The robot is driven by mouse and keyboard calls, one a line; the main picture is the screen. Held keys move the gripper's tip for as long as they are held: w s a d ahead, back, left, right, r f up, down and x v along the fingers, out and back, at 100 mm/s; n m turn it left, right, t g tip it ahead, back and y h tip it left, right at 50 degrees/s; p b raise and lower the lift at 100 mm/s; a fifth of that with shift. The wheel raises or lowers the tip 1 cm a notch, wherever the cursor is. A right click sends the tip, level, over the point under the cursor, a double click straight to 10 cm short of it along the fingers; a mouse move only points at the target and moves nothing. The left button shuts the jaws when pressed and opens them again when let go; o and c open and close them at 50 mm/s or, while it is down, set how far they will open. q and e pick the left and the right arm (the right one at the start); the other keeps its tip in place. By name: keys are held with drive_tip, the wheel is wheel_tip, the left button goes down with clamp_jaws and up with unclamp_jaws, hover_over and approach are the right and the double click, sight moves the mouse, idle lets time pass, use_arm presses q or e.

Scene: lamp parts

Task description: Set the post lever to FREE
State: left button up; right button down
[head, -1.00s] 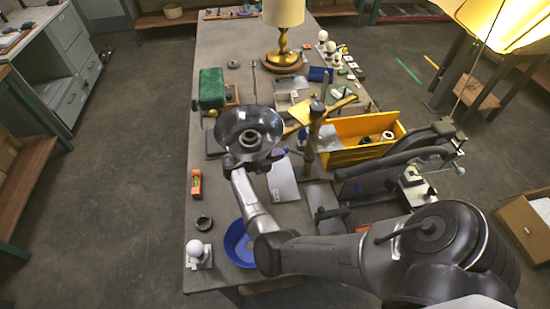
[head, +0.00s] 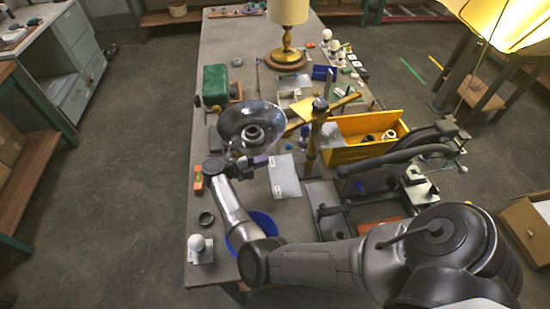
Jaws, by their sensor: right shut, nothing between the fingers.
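My left gripper is out of view.
A yellow bin (head: 365,152) is right of the post. A grey plate (head: 283,178) lies below the gripper, near a blue bowl (head: 262,222) partly behind my arm.

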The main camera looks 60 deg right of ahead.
drive_tip(key=shift+w+b+v, duration=0.2)
drive_tip(key=shift+b+v, duration=0.25)
drive_tip(key=shift+v, duration=2.05)
drive_tip(key=shift+d, duration=0.2)
